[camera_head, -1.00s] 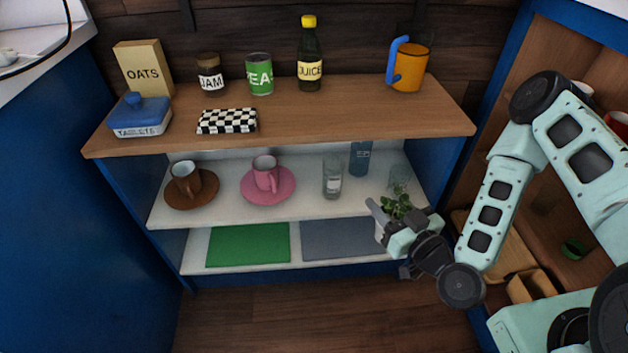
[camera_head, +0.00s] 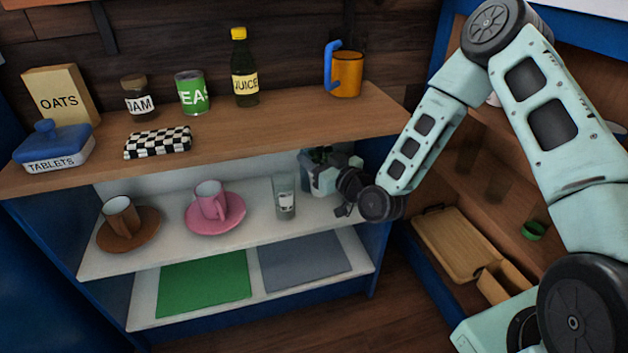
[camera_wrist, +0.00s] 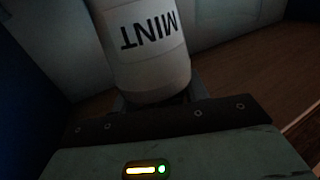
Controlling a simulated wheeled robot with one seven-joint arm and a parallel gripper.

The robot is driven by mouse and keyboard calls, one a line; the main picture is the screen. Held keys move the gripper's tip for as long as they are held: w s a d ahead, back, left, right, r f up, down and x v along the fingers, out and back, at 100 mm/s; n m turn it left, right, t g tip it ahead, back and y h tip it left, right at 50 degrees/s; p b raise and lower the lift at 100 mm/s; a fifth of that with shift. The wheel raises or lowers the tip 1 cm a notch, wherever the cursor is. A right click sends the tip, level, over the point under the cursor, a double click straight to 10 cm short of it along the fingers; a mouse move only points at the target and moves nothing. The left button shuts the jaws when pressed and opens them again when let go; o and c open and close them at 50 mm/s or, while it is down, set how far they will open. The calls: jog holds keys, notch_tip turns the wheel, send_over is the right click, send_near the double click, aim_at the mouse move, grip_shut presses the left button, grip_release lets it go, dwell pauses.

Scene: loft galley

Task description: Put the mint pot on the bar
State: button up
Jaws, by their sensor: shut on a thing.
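The mint pot is white with black letters reading MINT and shows upside down in the wrist view (camera_wrist: 145,50). My gripper (camera_head: 328,174) is shut on it. The wooden top (camera_head: 290,118) of the blue unit is above and carries several things; nothing in view is labelled as the bar.
On the middle shelf are a clear glass (camera_head: 284,196), a pink cup on a saucer (camera_head: 210,202) and a brown cup (camera_head: 121,216). An orange jug (camera_head: 346,74), a juice bottle (camera_head: 244,75) and a tablets box (camera_head: 54,150) stand on top. Free wood lies before the jug.

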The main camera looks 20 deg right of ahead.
jog(key=shift+w+f+b, duration=0.25)
jog(key=shift+w+f, duration=0.05)
jog(key=shift+f, duration=0.25)
jog(key=shift+w+f+b, duration=0.2)
jog(key=shift+w+f, duration=0.05)
jog(key=shift+f, duration=0.3)
jog(key=shift+w+f+b, duration=0.2)
jog(key=shift+f+b, duration=0.8)
jog(key=shift+f, duration=1.4)
jog(key=shift+f, duration=0.1)
jog(key=o, duration=1.1)
jog(key=shift+o, duration=0.2)
